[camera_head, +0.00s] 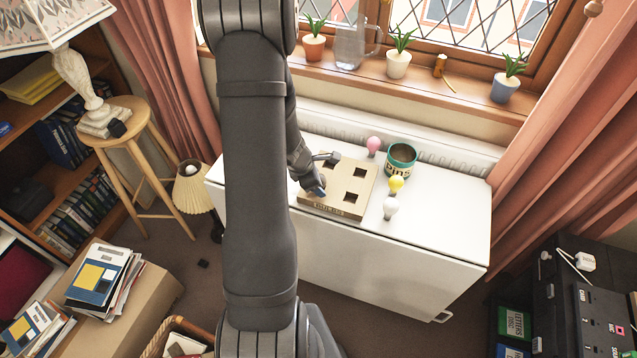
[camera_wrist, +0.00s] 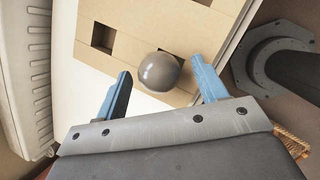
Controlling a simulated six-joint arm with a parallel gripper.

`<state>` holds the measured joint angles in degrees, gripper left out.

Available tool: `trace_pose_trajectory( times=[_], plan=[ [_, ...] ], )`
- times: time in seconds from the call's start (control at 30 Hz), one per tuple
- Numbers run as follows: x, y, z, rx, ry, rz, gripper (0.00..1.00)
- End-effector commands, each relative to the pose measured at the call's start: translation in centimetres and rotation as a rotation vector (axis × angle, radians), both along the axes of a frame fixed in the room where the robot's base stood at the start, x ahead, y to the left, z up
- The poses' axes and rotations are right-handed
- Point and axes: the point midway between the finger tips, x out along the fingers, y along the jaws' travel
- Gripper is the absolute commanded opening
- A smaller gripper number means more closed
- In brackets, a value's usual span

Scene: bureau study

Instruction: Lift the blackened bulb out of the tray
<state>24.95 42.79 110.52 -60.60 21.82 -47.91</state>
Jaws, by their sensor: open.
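The blackened bulb (camera_wrist: 160,72) is a glossy grey-brown ball in the wrist view, at a square hole of the cardboard-coloured tray (camera_wrist: 133,38). My gripper (camera_wrist: 161,68) is open, with one blue finger on each side of the bulb; I cannot tell whether either touches it. In the head view the tray (camera_head: 337,187) lies on the white cabinet and shows several square holes. My gripper (camera_head: 321,175) is over its left side there and hides the bulb.
To the right of the tray on the white cabinet (camera_head: 440,222) stand a pink bulb (camera_head: 373,145), a green tin (camera_head: 401,160), a yellow bulb (camera_head: 396,184) and a white bulb (camera_head: 390,207). The cabinet's right end is clear. A radiator (camera_head: 440,148) runs behind.

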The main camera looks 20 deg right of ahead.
Motion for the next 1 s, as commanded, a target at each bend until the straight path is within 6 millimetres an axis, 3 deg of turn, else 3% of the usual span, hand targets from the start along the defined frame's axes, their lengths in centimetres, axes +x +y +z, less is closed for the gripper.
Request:
trace_pose_trajectory(
  times=[0.1, 0.33, 0.37, 0.73, 1.0],
  plan=[
    [0.0, 0.0, 0.0, 0.0, 0.0, 0.0, 0.63],
    [0.0, 0.0, 0.0, 0.0, 0.0, 0.0, 0.18],
    [0.0, 0.0, 0.0, 0.0, 0.0, 0.0, 0.16],
    [0.0, 0.0, 0.5, -0.001, -0.001, 0.0, 0.16],
    [0.1, -0.1, 3.0, -0.003, -0.003, -0.001, 0.16]
  ],
)
